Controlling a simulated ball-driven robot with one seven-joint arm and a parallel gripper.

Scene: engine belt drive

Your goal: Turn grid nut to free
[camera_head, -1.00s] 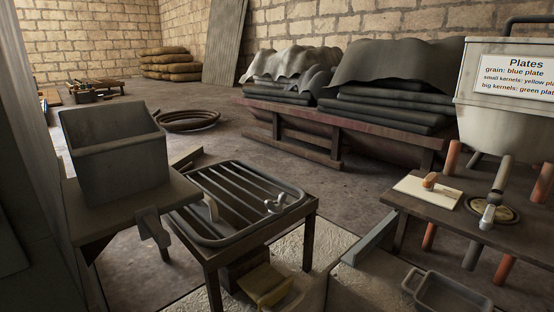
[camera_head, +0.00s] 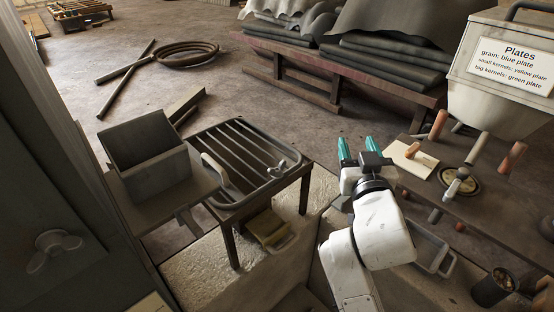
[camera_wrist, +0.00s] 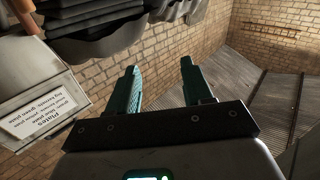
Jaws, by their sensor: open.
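The grid (camera_head: 238,152) is a dark barred metal frame lying on a low wooden stand in the middle of the head view. A small light-grey wing nut (camera_head: 279,166) sits on the bars near its right side. My gripper (camera_head: 355,148) has teal fingers and is open and empty, up in the air to the right of the grid and apart from it. In the wrist view my gripper (camera_wrist: 162,85) shows two spread fingers with nothing between them. The grid and nut are not in the wrist view.
A grey bin (camera_head: 150,158) stands left of the grid. A table (camera_head: 432,190) with a card and a round dial is at right, below a white hopper with a Plates sign (camera_head: 512,66). A larger wing knob (camera_head: 52,252) is on the dark panel at left.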

